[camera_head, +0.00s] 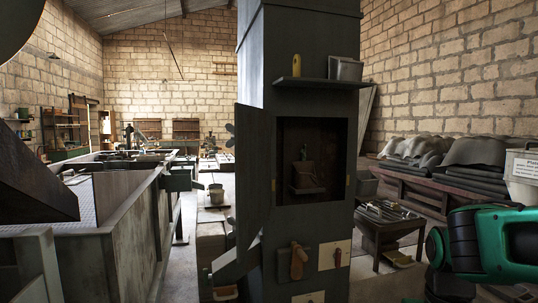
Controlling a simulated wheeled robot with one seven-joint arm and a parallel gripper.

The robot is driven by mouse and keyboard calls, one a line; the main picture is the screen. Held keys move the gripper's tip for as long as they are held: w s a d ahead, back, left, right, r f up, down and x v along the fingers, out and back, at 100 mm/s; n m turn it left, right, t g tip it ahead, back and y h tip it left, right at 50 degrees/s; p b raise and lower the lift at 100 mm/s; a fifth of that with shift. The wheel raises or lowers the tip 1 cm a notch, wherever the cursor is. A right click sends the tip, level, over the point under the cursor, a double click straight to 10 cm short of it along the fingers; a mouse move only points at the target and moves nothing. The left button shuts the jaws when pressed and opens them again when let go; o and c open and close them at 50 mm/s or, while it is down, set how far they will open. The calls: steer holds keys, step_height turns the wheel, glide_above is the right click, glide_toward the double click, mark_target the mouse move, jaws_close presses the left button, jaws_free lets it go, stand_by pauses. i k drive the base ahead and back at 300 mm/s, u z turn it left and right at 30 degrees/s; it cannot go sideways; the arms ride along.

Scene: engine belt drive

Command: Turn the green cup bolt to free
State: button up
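I cannot make out a green cup bolt in the head view. A dark upright cabinet (330,225) stands in the middle. Its narrow door (250,175) hangs open to the left. Inside the dark opening is a small brownish fitting (306,178), too dim to make out. On the lower front are a brown handle (298,260) and pale plates (335,255). A green and black rounded body (490,245) fills the lower right edge; I cannot tell what it is. My gripper is not in view.
A shelf (320,83) on the cabinet holds a yellow bottle (296,65) and a grey box (345,69). A large grey tank (125,235) stands at left. A low table (385,228) with tools and a bench with dark rolls (450,182) stand right. Dark shapes crowd the left edge.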

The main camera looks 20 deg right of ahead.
mark_target(303, 150)
steer(key=u, duration=2.35)
steer(key=k, duration=0.95)
steer(key=z, duration=1.95)
steer(key=i, duration=1)
steer(key=u, duration=0.05)
